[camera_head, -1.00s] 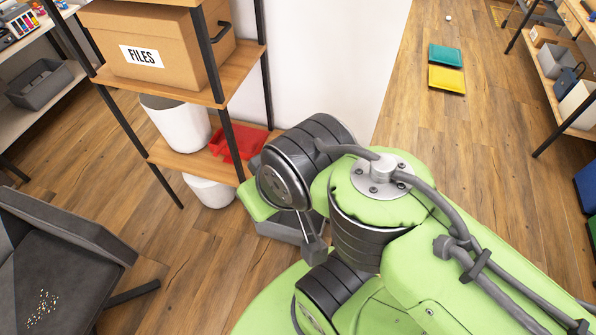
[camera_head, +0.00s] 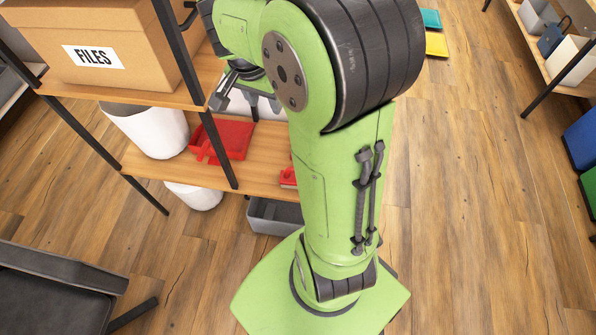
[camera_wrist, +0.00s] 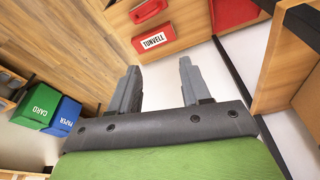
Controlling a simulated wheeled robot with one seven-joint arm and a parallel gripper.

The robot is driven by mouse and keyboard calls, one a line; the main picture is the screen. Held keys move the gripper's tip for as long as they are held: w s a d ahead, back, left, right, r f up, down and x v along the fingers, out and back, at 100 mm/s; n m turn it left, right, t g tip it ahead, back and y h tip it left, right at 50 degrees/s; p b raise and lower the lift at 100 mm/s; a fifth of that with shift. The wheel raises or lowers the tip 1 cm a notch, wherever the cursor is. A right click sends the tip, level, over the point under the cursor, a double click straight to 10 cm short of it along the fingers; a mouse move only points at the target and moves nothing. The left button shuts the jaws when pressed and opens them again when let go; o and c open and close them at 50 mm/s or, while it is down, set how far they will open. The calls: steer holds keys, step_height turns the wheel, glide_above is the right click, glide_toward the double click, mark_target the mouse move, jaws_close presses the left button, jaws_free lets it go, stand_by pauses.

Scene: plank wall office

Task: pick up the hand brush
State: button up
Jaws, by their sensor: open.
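I cannot clearly pick out the hand brush. A red dustpan-like piece (camera_head: 235,138) lies on the lower wooden shelf in the head view, with a narrow red handle-like part at its left that may belong to it or to a brush. A red piece also shows at the top of the wrist view (camera_wrist: 235,12). My gripper (camera_head: 246,103) is open and empty, above the rear of that shelf; in the wrist view its two grey fingers (camera_wrist: 159,68) stand apart with nothing between them. My arm hides part of the shelf.
A red TUNVELL box (camera_wrist: 153,38) is near the fingers in the wrist view. The FILES box (camera_head: 95,52) sits on the upper shelf, whose dark posts flank the space. A white bin (camera_head: 150,130) stands left of the red piece. A grey tray (camera_head: 272,215) is below the shelf.

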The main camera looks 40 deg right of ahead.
steer(key=w+d+f+m+g+y+b, duration=0.1)
steer(key=d+f+m+b, duration=0.1)
steer(key=d+f+m, duration=0.5)
steer(key=d+f+m+g+y+b, duration=0.1)
steer(key=d+f+m+y, duration=0.15)
steer(key=f, duration=0.85)
steer(key=w+d+f+m+y+b, duration=0.15)
steer(key=d+f+m, duration=0.3)
steer(key=f, duration=0.55)
steer(key=shift+m+h, duration=0.3)
steer(key=shift+h, duration=0.2)
steer(key=s+a+f+b, duration=0.1)
steer(key=f+b, duration=0.1)
steer(key=f, duration=0.2)
steer(key=f+b, duration=0.2)
steer(key=f, duration=0.3)
steer(key=s+a+f+b, duration=0.1)
steer(key=f, duration=0.4)
steer(key=shift+s+a+f+b, duration=0.1)
steer(key=shift+s+a+b, duration=0.2)
steer(key=shift+s+b, duration=0.1)
jaws_close()
